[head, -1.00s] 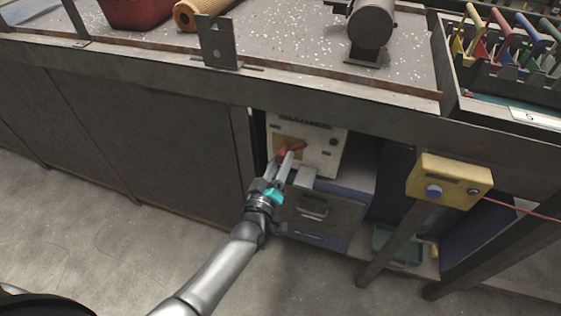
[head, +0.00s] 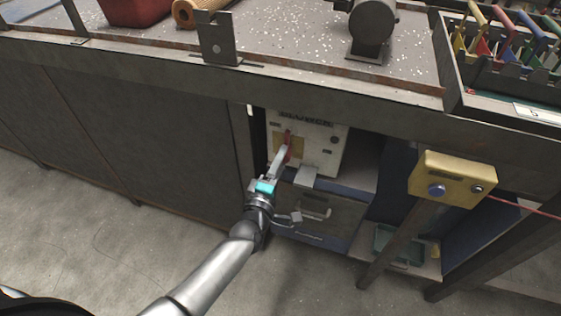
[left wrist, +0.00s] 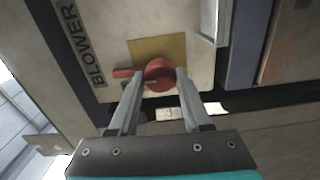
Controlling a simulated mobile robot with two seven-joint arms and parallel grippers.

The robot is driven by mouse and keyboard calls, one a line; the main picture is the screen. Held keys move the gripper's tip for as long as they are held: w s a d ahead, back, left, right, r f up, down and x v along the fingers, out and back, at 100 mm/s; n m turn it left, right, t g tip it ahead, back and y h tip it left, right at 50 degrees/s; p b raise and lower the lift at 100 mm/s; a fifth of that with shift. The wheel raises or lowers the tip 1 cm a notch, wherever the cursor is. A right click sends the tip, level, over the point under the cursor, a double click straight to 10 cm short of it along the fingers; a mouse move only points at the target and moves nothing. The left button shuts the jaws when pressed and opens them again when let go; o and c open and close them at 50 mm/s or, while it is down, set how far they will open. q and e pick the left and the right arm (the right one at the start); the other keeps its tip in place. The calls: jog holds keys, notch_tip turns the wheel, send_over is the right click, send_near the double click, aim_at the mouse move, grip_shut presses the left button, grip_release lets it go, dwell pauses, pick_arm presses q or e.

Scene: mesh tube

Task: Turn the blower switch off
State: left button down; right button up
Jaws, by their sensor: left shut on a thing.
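The blower switch (head: 289,136) is a red rotary knob on a yellow plate, on the pale blower box (head: 325,150) under the bench. In the head view its red handle now stands nearly upright. In the left wrist view the switch (left wrist: 159,74) sits between my two finger ends, with part of its red handle sticking out left; the BLOWER label (left wrist: 80,42) reads sideways there. My left gripper (head: 285,153) is shut on the switch, its fingers partly hiding it. My right gripper is not in view.
A grey drawer unit (head: 318,213) stands below the box. A yellow control box (head: 452,178) with a blue button is mounted to the right. The bench's front edge (head: 200,70) overhangs the box. Open floor (head: 95,220) lies to the left.

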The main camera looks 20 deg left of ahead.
pick_arm(q)
jog(key=shift+n, duration=0.4)
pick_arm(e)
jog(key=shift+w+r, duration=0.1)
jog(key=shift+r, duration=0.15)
pick_arm(q)
jog(key=shift+r, duration=0.1)
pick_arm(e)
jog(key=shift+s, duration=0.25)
pick_arm(q)
jog(key=c, duration=0.6)
grip_release()
jog(key=shift+o, duration=1.3)
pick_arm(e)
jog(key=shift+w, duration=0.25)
pick_arm(q)
jog(key=s+p, duration=0.3)
jog(key=s, duration=1.2)
jog(key=shift+a, duration=0.25)
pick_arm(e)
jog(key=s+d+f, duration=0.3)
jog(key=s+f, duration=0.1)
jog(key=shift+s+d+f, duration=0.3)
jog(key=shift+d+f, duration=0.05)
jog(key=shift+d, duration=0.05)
